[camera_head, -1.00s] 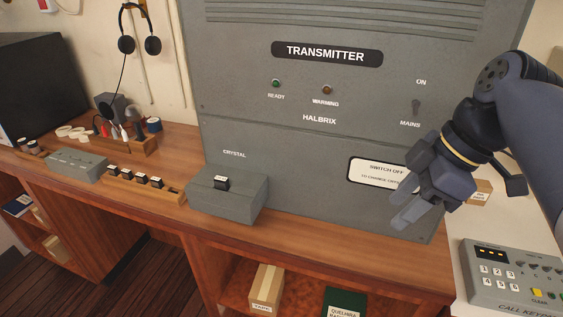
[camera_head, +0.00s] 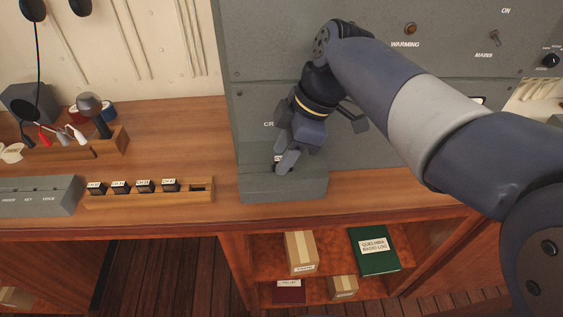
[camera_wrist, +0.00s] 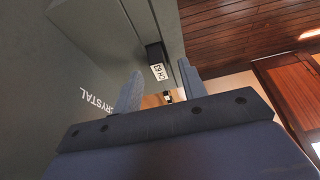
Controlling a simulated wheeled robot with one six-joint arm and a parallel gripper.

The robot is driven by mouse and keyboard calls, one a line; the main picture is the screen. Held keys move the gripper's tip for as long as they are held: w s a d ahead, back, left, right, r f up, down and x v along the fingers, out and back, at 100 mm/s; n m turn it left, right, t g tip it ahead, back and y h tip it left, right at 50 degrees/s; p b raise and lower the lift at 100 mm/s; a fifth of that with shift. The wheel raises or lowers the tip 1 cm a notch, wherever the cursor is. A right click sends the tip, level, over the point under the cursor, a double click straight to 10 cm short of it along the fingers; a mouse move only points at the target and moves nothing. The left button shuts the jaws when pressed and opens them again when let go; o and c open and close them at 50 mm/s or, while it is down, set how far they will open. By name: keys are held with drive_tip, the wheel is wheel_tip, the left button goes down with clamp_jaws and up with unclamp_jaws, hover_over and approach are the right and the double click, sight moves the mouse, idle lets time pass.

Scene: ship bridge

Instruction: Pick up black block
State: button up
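A black block (camera_wrist: 155,53) with a white label sits in the grey crystal box on the transmitter front. In the head view my gripper (camera_head: 285,162) is at the top of that box (camera_head: 283,187) and mostly hides this block. In the wrist view my gripper (camera_wrist: 160,82) has its two fingers apart with nothing held. The block shows just beyond the fingertips, between them and apart from them. Other black blocks (camera_head: 145,186) with white labels stand in a wooden rack (camera_head: 152,197) to the left, whose rightmost slot is empty.
The grey transmitter panel (camera_head: 254,95) rises directly behind the crystal box. A grey box (camera_head: 40,197) and a wooden holder with cables (camera_head: 75,149) stand farther left. The desk strip (camera_head: 190,125) behind the rack is clear. Shelves below hold boxes and a green book (camera_head: 374,250).

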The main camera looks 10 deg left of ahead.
drive_tip(key=shift+f, duration=0.35)
drive_tip(key=shift+c, duration=0.2)
clamp_jaws()
wheel_tip(320, 180, up, 10)
idle(0.6)
